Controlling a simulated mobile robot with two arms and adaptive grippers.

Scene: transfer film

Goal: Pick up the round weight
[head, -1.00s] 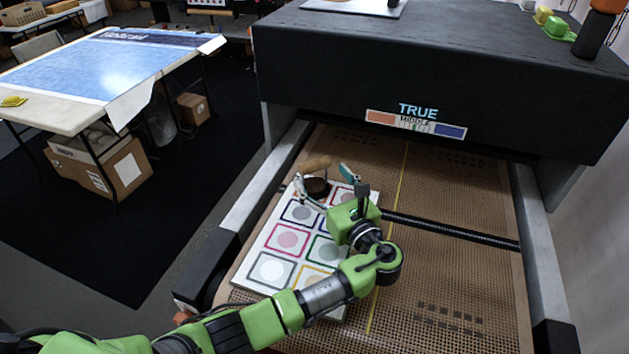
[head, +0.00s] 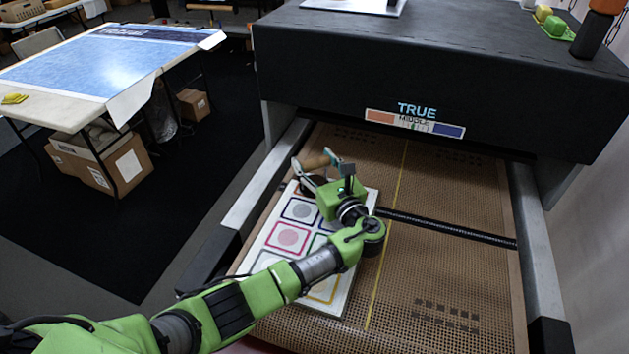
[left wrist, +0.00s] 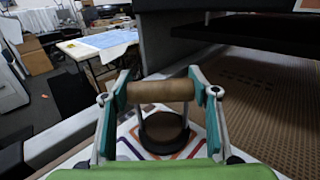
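The round weight has a dark round base (head: 313,185) and a wooden handle (head: 316,161). It is at the far left part of a white board (head: 337,301) with coloured squares. My left gripper (head: 315,162) has its two fingers at the ends of the handle. In the left wrist view the teal fingers appear to press on both ends of the wooden handle (left wrist: 160,91), with the dark base (left wrist: 164,133) beneath. I cannot tell whether the base still touches the board. My right gripper is not in view.
The board lies on a brown mesh conveyor belt (head: 440,280) between metal side rails. A black machine housing (head: 480,80) stands behind, and a dark bar (head: 450,228) crosses the belt. A table with a blue sheet (head: 100,65) is at the left.

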